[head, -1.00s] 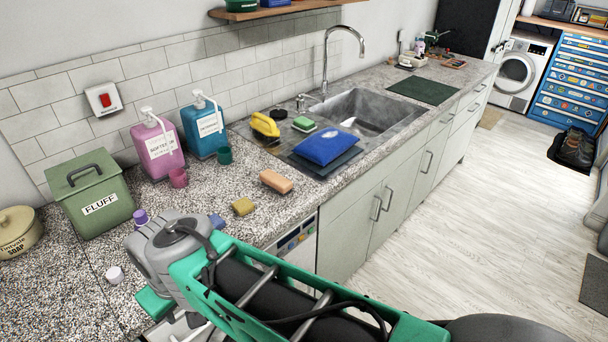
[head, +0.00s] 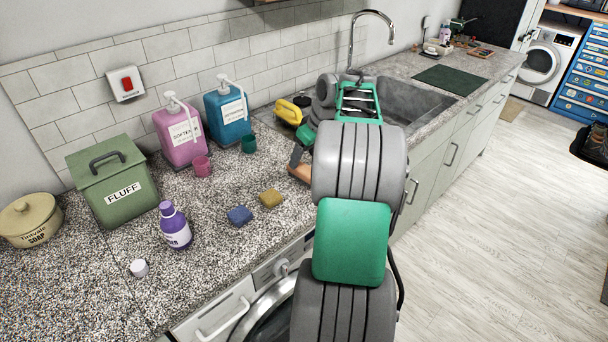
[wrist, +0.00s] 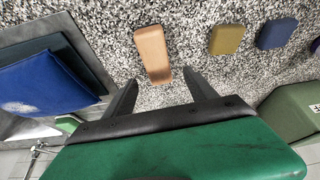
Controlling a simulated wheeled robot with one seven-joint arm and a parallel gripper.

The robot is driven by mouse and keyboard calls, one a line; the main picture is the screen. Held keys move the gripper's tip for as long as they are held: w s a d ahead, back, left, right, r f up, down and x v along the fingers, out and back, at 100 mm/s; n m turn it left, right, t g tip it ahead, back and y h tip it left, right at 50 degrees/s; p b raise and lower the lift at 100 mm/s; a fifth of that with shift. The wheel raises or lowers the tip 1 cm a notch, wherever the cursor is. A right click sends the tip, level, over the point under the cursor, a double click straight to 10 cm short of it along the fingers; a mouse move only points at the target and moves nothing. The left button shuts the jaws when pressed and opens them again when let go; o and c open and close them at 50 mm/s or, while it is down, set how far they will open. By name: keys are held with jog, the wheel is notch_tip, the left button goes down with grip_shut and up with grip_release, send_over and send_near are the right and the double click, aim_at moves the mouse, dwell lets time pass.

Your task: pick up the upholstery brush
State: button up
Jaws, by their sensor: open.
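A tan, wood-coloured block (wrist: 152,52), which looks like the upholstery brush, lies flat on the speckled counter. In the head view only part of the brush (head: 299,173) shows beside my arm. My gripper (wrist: 160,78) is open and empty. In the wrist view its two dark fingers point toward the brush, and the brush's near end appears between the fingertips. I cannot tell their height above it. In the head view my gripper (head: 299,153) is partly hidden by my arm.
A yellow sponge (head: 270,197) and a blue sponge (head: 239,215) lie left of the brush. Pink (head: 181,137) and teal (head: 227,117) dispensers stand behind, with cups in front.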

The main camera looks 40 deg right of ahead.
aim_at(301, 167)
jog(key=x, duration=0.4)
jog(key=p+x, duration=0.1)
jog(key=x, duration=0.1)
jog(key=shift+s+d+f, duration=0.1)
jog(key=shift+s+f, duration=0.05)
jog(key=shift+f, duration=0.3)
jog(key=shift+f, duration=0.15)
jog(key=shift+c, duration=0.4)
grip_shut()
